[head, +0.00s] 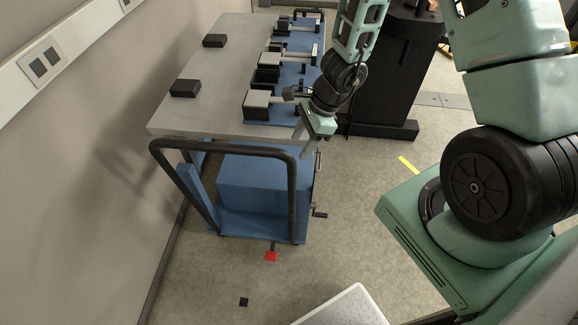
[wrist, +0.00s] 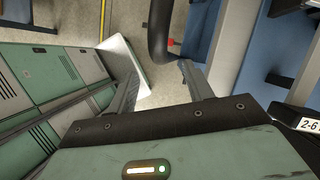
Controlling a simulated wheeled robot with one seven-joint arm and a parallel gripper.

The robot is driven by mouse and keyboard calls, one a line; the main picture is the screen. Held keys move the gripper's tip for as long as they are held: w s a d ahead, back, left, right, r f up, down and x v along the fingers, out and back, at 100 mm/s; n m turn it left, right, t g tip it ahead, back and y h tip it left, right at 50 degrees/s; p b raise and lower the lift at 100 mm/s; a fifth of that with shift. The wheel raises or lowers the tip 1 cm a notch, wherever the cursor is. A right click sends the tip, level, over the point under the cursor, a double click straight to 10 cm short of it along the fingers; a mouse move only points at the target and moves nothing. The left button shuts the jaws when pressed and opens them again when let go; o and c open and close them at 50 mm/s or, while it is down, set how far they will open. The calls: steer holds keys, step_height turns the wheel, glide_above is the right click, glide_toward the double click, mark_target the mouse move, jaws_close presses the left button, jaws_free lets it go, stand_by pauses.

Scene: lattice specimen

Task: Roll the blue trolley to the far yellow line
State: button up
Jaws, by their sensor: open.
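The blue trolley (head: 255,185) stands by the left wall at the near end of a grey top. Its black tubular handle (head: 222,149) rises at the near end, and a red pedal (head: 271,256) sits low in front. My gripper (head: 306,145) is just right of the handle's upper right corner. In the wrist view my gripper (wrist: 157,72) is open, with nothing between its fingers. The black handle (wrist: 159,38) shows just beyond the fingertips, between them in the picture; I cannot tell any contact. A short yellow line (head: 408,165) lies on the floor to the right.
A black stand (head: 393,75) is behind my gripper. A white slab (head: 345,308) is at the bottom. A black floor square (head: 243,302) lies nearby. Floor in front of the trolley is mostly clear; the wall is close left.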

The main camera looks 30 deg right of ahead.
mark_target(288, 166)
steer(key=b+x, duration=0.1)
steer(key=x, duration=0.9)
jaws_close()
steer(key=shift+r, duration=0.1)
stand_by(1.2)
